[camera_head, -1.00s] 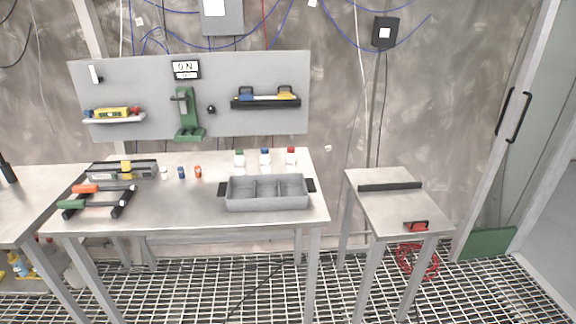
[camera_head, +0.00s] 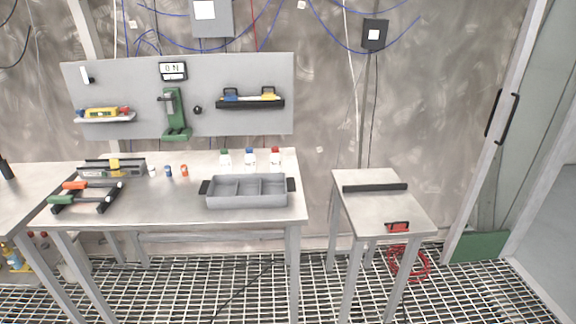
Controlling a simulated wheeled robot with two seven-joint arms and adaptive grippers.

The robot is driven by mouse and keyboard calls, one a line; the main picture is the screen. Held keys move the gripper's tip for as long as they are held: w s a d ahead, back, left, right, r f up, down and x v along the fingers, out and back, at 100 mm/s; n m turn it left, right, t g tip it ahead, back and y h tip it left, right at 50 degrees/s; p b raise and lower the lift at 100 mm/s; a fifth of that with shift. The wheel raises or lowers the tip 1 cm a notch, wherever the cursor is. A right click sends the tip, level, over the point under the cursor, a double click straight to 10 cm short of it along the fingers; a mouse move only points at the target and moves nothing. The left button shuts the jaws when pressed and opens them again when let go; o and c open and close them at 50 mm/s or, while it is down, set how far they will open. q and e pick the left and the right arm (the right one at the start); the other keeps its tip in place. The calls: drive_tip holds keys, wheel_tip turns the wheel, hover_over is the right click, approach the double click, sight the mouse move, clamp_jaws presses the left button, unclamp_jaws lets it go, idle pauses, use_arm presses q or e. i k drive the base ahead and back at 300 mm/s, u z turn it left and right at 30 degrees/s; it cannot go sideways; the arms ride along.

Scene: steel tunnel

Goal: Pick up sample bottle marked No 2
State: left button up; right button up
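Three white sample bottles stand upright in a row at the back of the steel table, behind a grey tray. Neither of my grippers is in view.
The grey divided tray (camera_head: 246,193) with black handles stands in front of the bottles. A rack with coloured handles (camera_head: 86,196), a level-like tool (camera_head: 112,170) and small capped vials (camera_head: 169,171) are at left. A side table (camera_head: 378,212) stands right, beyond a gap.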

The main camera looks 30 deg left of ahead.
sight(250, 157)
drive_tip(key=z, duration=0.1)
drive_tip(key=k, duration=0.65)
drive_tip(key=u, duration=1.15)
drive_tip(key=i, duration=0.5)
drive_tip(key=u, duration=0.05)
